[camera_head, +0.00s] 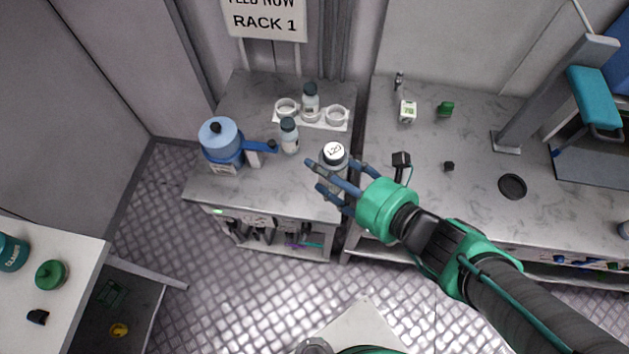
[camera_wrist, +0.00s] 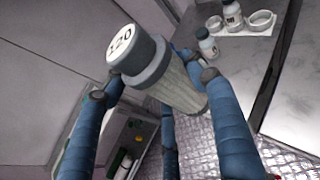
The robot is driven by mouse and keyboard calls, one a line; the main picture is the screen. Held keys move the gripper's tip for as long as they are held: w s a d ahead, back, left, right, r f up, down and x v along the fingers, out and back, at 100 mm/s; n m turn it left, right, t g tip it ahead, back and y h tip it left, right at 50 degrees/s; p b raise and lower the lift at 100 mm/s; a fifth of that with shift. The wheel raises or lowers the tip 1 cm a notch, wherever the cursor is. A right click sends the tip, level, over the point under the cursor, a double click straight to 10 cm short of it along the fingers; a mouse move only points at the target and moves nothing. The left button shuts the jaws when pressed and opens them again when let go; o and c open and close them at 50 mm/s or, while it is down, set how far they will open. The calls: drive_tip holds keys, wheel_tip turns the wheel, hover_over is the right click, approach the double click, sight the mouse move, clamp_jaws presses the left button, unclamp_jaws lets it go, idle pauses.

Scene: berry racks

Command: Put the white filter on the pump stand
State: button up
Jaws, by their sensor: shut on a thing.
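A pale, ribbed cylinder with a grey cap and a white top disc marked with a number, apparently the white filter (camera_head: 334,153), is in my gripper (camera_head: 336,178). My blue fingers are closed around its body. In the wrist view the filter (camera_wrist: 182,88) is tilted, and its disc seems to read 120. It shows over the right front of the left bench. A blue pump-like device (camera_head: 222,148) with a domed lid stands at that bench's left. A white holder (camera_head: 299,119) with rings is at the back. I cannot tell which is the pump stand.
A dark-capped bottle (camera_head: 289,137) stands between the device and the filter. Another bottle (camera_head: 311,98) stands in the holder's middle. The right bench (camera_head: 445,190) carries small items and a dark disc (camera_head: 512,186). A gap separates the benches. A white table (camera_head: 75,305) is at lower left.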

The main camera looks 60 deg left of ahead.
wheel_tip(320, 180, down, 24)
drive_tip(key=shift+r, duration=0.25)
drive_tip(key=shift+a, duration=0.1)
drive_tip(key=w+a+b, duration=0.1)
drive_tip(key=w+a, duration=0.2)
drive_tip(key=a, duration=0.4)
drive_tip(key=w+a+f, duration=0.1)
drive_tip(key=w+a, duration=0.2)
drive_tip(key=a, duration=0.4)
drive_tip(key=shift+a+f+b, duration=0.25)
drive_tip(key=shift+a+b, duration=0.1)
drive_tip(key=shift+a, duration=0.05)
drive_tip(key=shift+f+b, duration=0.45)
drive_tip(key=shift+f, duration=1.3)
drive_tip(key=shift+f, duration=0.15)
